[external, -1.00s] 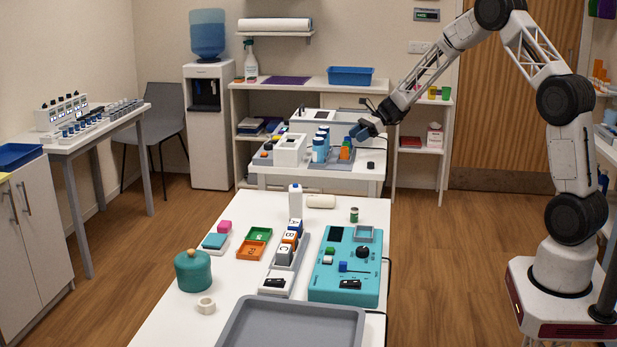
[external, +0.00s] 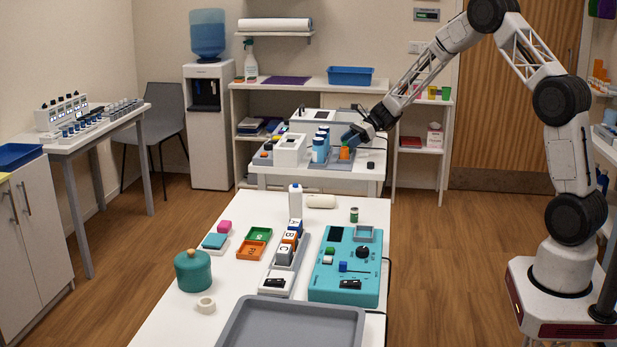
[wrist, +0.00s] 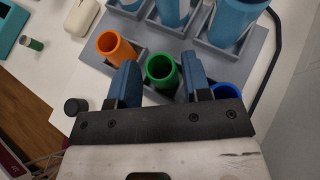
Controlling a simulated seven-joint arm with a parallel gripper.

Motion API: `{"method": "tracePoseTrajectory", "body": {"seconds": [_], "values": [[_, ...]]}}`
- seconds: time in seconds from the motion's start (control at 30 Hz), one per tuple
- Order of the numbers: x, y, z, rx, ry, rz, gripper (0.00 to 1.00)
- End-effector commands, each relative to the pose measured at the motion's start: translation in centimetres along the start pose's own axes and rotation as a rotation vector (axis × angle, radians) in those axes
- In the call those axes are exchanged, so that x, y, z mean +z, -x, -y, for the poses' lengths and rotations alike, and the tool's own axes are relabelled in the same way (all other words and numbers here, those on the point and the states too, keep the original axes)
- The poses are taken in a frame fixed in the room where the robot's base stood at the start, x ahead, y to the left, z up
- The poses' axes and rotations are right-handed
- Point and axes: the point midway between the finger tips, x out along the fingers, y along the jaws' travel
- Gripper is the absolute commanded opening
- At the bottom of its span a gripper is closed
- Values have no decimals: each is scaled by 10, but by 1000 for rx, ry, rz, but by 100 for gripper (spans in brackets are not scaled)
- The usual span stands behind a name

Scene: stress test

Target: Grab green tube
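The green tube (wrist: 161,70) stands in a grey rack (wrist: 80,45) and shows between my two fingers in the wrist view. My gripper (wrist: 160,80) is open, with one blue finger on each side of the tube. A gap shows on both sides, so the fingers do not appear closed on it. In the external view my gripper (external: 352,137) is low over the rack on the back table, and the green tube cannot be made out clearly there.
An orange tube (wrist: 116,46) stands left of the green one and a blue tube (wrist: 226,91) stands right. Large blue bottles (wrist: 232,22) stand in the rack behind. A black cap (wrist: 75,106) lies on the white table to the left. A dark cable runs along the right.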

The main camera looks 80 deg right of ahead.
Motion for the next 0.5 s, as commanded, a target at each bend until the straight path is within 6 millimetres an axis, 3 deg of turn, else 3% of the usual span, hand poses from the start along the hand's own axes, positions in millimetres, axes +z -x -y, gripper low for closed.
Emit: {"method": "tracePoseTrajectory", "body": {"seconds": [0.03, 0.2, 0.5], "values": [[0, 0, 0, 0, 0, 0, 37], [0, 0, 0, 0, 0, 0, 11], [1, 0, 0, 0, 0, 0, 9]]}}
